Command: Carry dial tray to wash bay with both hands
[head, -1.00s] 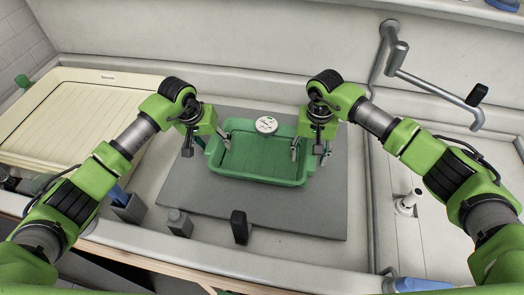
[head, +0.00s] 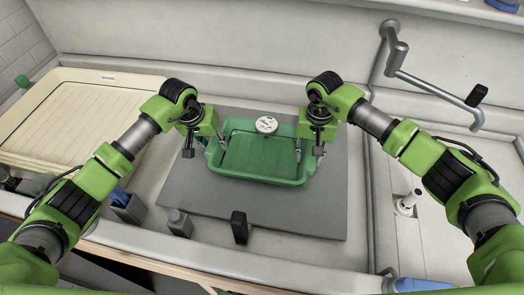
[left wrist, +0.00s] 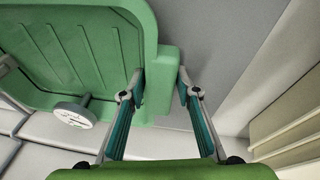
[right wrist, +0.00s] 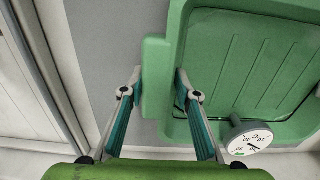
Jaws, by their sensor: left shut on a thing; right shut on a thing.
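The dial tray (head: 258,181) is a shallow green tray with a ribbed floor, resting on the grey mat. A round white dial (head: 266,124) is at its far edge, and it also shows in both wrist views (left wrist: 73,114) (right wrist: 250,141). My left gripper (head: 207,147) is shut on the tray's left grip block, which stands between its fingers in the left wrist view (left wrist: 163,77). My right gripper (head: 309,149) is shut on the right grip block, between its fingers in the right wrist view (right wrist: 156,78). I cannot tell which area is the wash bay.
The grey mat (head: 270,215) has bare room in front of the tray. A cream ribbed board (head: 75,100) lies at the left. A grey bent pipe (head: 435,87) rises at the right. Small dark upright blocks (head: 239,228) (head: 180,223) stand near the front edge.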

